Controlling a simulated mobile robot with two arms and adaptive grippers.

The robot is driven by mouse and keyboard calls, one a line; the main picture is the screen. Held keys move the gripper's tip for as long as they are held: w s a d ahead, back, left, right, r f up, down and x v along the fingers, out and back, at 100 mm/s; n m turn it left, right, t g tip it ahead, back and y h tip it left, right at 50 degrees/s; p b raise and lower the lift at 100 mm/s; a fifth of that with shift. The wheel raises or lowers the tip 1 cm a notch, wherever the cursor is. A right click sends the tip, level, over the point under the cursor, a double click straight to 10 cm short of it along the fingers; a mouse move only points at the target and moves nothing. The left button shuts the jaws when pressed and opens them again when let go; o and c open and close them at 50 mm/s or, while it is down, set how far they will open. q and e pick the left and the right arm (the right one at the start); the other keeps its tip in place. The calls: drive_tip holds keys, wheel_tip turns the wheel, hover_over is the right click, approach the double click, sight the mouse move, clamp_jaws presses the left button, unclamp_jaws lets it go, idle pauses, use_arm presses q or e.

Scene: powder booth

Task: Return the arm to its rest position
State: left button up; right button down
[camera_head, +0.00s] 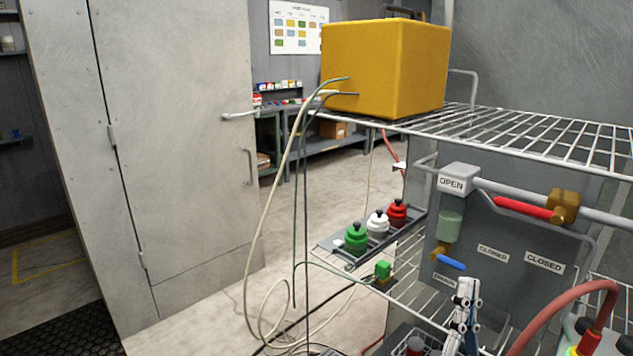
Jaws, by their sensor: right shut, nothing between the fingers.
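My right gripper (466,288) shows at the lower right, pointing up, with its fingers together and nothing between them. Most of my right arm is out of the frame. My left gripper is not in view.
A yellow box (385,68) sits on the upper wire shelf (520,135), with cables hanging from it. Green, white and red knobs (377,225) stand on a tray. A red hose (560,312) curves at lower right. Open floor (215,305) lies left, by a grey door (180,120).

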drive_tip(key=w+a+f+n+g+y, duration=0.3)
drive_tip(key=f+n+g+y, duration=0.15)
drive_tip(key=f, duration=0.25)
drive_tip(key=w+a+f+n+g+y, duration=0.35)
drive_tip(key=f+y, duration=0.25)
drive_tip(key=f, duration=0.2)
drive_tip(key=s+a+f+n+g+y, duration=0.1)
drive_tip(key=s+a+f+n+g, duration=0.15)
drive_tip(key=s+f+g, duration=0.75)
drive_tip(key=s+d+f+n+g+h, duration=0.1)
drive_tip(key=s+f+g, duration=0.3)
drive_tip(key=s, duration=0.5)
drive_tip(key=s+d+f+n+g, duration=0.1)
drive_tip(key=s+f+g, duration=0.1)
drive_tip(key=s+f, duration=0.55)
drive_tip(key=s+f+g, duration=0.1)
drive_tip(key=s+f, duration=0.2)
drive_tip(key=f, duration=1)
drive_tip(key=s+f+g, duration=0.1)
drive_tip(key=s+f, duration=0.1)
drive_tip(key=f, duration=1.1)
drive_tip(key=s+d+f+g, duration=0.1)
drive_tip(key=s+d+f, duration=0.1)
drive_tip(key=s+f, duration=1.2)
drive_tip(key=s, duration=0.2)
drive_tip(key=shift+s+d+p, duration=0.35)
drive_tip(key=shift+s, duration=0.05)
